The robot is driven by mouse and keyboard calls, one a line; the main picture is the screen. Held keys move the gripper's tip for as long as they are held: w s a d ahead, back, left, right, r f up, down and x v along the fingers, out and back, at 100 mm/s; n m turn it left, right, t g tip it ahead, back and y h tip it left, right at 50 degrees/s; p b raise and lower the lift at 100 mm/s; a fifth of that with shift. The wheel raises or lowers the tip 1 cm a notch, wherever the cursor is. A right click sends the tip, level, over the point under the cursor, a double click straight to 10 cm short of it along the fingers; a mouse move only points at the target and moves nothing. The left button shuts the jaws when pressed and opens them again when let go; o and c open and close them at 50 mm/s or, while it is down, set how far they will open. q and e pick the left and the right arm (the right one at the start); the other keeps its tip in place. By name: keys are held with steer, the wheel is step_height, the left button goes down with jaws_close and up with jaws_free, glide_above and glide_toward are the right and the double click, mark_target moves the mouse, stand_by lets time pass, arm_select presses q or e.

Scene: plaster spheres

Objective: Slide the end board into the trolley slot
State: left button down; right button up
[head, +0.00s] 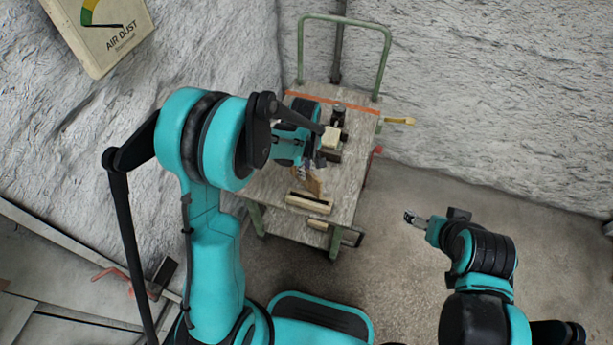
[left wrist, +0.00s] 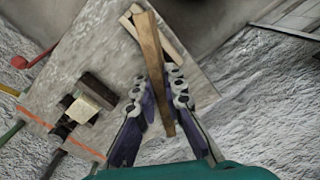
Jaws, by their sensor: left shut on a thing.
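The trolley (head: 275,185) has a worn grey top and a green tube handle. My left gripper (head: 308,173) is over its near half, shut on a thin brown board, the end board (head: 315,187). In the left wrist view the board (left wrist: 151,50) stands edge-on between the fingers (left wrist: 158,84). Its far end overlaps pale wooden strips (head: 309,203) at the trolley's near edge, which look like the slot; they also show in the wrist view (left wrist: 131,23). I cannot tell whether the board is inside the slot. My right gripper (head: 412,218) is right of the trolley; its jaw state is unclear.
A dark clamp-like device with a pale block (head: 331,137) stands on the trolley top; it also shows in the wrist view (left wrist: 84,108). Rough walls stand behind and left. Floor right of the trolley is clear.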

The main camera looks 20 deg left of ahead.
mark_target(310, 186)
arm_select(q)
steer(key=f+n, duration=0.2)
steer(key=n, duration=0.1)
steer(key=w+d+f+n, duration=0.1)
steer(key=f+n, duration=0.1)
steer(key=shift+d, duration=0.1)
steer(key=shift+f+n, duration=0.2)
steer(key=shift+n, duration=0.2)
steer(key=shift+f+b, duration=0.2)
steer(key=shift+b, duration=0.35)
step_height(310, 186, down, 4)
steer(key=b, duration=0.3)
steer(key=shift+f+b, duration=0.2)
steer(key=shift+b, duration=0.2)
steer(key=shift+b, duration=0.4)
stand_by(0.6)
steer(key=shift+f, duration=0.15)
stand_by(0.3)
steer(key=shift+f+b, duration=0.35)
steer(key=shift+b, duration=0.1)
